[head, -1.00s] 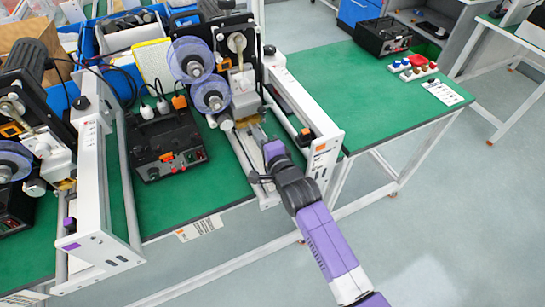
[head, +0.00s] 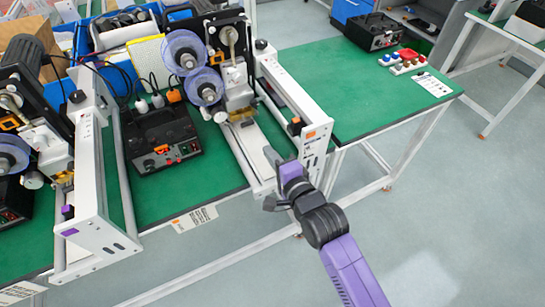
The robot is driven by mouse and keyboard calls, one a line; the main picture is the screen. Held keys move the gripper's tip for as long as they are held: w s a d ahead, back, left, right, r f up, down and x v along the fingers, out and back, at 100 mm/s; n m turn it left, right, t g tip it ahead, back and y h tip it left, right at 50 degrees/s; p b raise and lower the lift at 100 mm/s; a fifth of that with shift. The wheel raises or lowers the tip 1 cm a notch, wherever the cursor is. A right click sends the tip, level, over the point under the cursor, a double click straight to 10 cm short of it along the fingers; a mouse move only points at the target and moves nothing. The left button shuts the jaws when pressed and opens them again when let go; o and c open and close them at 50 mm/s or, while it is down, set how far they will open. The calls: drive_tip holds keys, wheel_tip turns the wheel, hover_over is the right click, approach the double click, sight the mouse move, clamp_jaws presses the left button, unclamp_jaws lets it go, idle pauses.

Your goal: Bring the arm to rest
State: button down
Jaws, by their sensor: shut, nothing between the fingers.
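My purple and dark grey arm (head: 345,262) reaches up from the lower right in the head view. My gripper (head: 268,178) is at its end, by the front end of the right coder machine's white frame and near the table's front edge. The fingers are small and partly hidden by the wrist. I see nothing held in them; the gripper is shut and empty.
The right coder machine (head: 232,85) with purple reels stands on the green table (head: 345,100). A black control box (head: 163,138) sits left of it. Another coder is at far left. Coloured knobs (head: 405,62) lie at the back right. The grey floor (head: 450,210) at right is clear.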

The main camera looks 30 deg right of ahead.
drive_tip(key=shift+s+r, duration=0.1)
drive_tip(key=shift+s, duration=0.4)
drive_tip(key=shift+r+n, duration=0.15)
drive_tip(key=shift+n, duration=0.25)
drive_tip(key=s+r+n+t, duration=0.2)
drive_tip(key=s+r+n, duration=0.3)
drive_tip(key=s+n, duration=0.15)
drive_tip(key=s+n+g, duration=0.2)
drive_tip(key=s+n, duration=0.8)
drive_tip(key=s, duration=2.1)
drive_tip(key=shift+a+r+n+g, duration=0.35)
drive_tip(key=shift+a+r+g, duration=0.05)
drive_tip(key=shift+a, duration=0.05)
drive_tip(key=c, duration=2.1)
unclamp_jaws()
